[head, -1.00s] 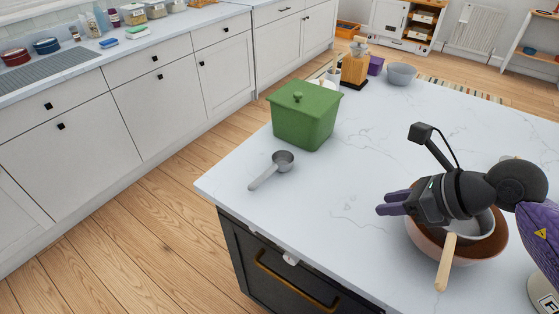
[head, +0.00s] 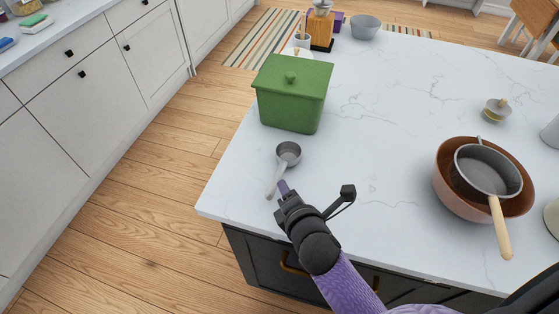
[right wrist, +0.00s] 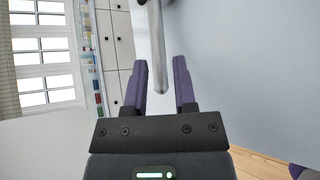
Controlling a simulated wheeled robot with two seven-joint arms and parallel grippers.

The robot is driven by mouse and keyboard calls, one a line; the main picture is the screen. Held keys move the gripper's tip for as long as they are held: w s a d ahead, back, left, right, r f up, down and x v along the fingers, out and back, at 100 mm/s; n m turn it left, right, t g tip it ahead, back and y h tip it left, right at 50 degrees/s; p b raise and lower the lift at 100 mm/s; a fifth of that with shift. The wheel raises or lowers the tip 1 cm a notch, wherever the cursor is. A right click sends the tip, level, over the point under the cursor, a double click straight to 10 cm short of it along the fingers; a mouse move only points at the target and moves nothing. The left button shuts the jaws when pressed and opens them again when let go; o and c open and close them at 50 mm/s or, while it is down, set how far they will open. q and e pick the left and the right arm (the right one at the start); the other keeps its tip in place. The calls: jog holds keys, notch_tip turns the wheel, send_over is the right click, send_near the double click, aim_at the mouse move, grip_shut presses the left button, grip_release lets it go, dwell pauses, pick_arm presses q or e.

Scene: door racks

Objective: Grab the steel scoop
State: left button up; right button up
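The steel scoop (head: 287,156) lies on the white island top near its left edge, bowl toward the back and handle pointing to the front. My right gripper (head: 283,189) is low over the counter at the handle end. In the right wrist view the gripper (right wrist: 160,85) is open, and the scoop's handle (right wrist: 160,75) reaches down between its two purple fingers, with a gap on each side. My left gripper is not in view.
A green lidded box (head: 293,95) stands just behind the scoop. A brown bowl (head: 450,190) holding a grey saucepan (head: 490,170) stands at the right. A grey bowl (head: 365,27) is at the back. The middle of the island is clear.

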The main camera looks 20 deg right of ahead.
aim_at(279, 179)
jog(key=b+x, duration=0.1)
jog(key=x, duration=0.4)
jog(key=shift+a+b, duration=0.15)
jog(key=shift+b, duration=0.2)
jog(key=shift+w+f, duration=0.1)
jog(key=shift+w, duration=0.15)
jog(key=c, duration=0.4)
grip_shut()
